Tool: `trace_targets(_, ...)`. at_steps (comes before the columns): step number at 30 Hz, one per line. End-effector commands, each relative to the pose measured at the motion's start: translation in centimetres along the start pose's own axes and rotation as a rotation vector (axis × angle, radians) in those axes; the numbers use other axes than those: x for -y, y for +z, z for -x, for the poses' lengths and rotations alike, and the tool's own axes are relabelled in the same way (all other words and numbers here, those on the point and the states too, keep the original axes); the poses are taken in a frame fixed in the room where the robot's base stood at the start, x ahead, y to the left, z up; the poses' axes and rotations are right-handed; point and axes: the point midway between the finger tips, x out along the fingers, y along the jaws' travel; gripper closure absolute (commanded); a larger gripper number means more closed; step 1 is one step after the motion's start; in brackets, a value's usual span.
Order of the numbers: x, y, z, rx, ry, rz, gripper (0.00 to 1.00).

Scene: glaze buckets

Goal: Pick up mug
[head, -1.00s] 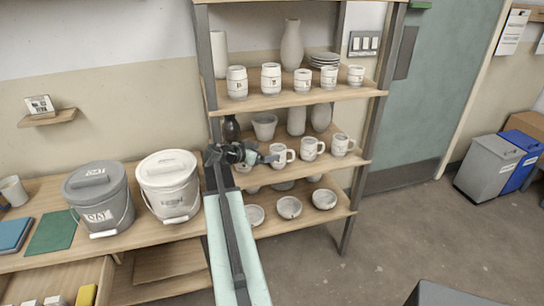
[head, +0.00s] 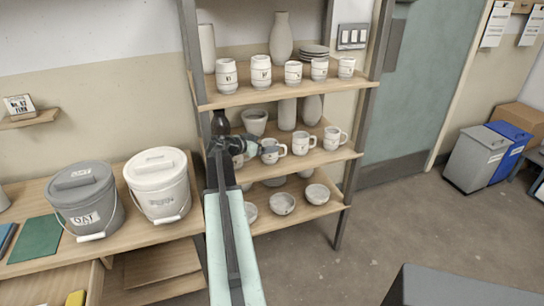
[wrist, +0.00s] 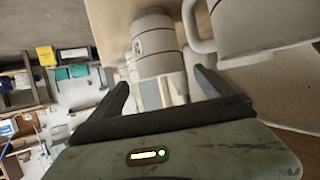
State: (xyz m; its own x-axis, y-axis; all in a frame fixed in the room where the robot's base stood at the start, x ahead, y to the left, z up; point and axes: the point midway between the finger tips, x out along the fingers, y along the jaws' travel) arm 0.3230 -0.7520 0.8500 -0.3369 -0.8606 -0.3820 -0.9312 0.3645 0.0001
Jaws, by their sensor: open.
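Several white mugs with dark marks stand in a row on the middle shelf (head: 300,163). The left mug (head: 239,160) is partly hidden behind my gripper (head: 250,146). Beside it stand a second mug (head: 271,152), a third mug (head: 302,143) and a right mug (head: 333,138), with handles showing. My gripper is open and empty at the left end of this row. In the wrist view, a white banded vessel (wrist: 157,58) shows beyond and between the fingers (wrist: 160,85). A closer mug (wrist: 255,30) with a handle is at the upper right, outside the fingers.
The upper shelf (head: 290,92) holds handleless cups and a tall vase (head: 281,40). The lower shelf (head: 300,212) holds bowls. A dark shelf post (head: 193,60) stands close left of my arm. Grey (head: 86,200) and white buckets (head: 158,187) stand on the left bench.

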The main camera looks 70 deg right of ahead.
Motion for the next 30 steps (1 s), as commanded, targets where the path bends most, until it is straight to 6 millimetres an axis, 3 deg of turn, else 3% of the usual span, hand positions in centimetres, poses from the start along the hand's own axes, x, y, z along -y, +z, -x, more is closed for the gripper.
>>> trace_targets(8,0.0,0.1,-4.7,0.0,0.002,-0.002,0.06)
trace_targets(15,-0.1,-0.2,-5.0,0.0,0.001,-0.001,0.06)
trace_targets(17,-0.1,-0.2,-5.0,0.0,0.001,-0.001,0.2)
trace_targets(25,-0.1,-0.2,-5.0,0.0,0.002,-0.002,0.95)
trace_targets(26,-0.1,-0.2,-5.0,0.0,0.002,-0.002,1.0)
trace_targets(30,-0.2,-0.2,-5.0,0.0,0.003,-0.001,1.0)
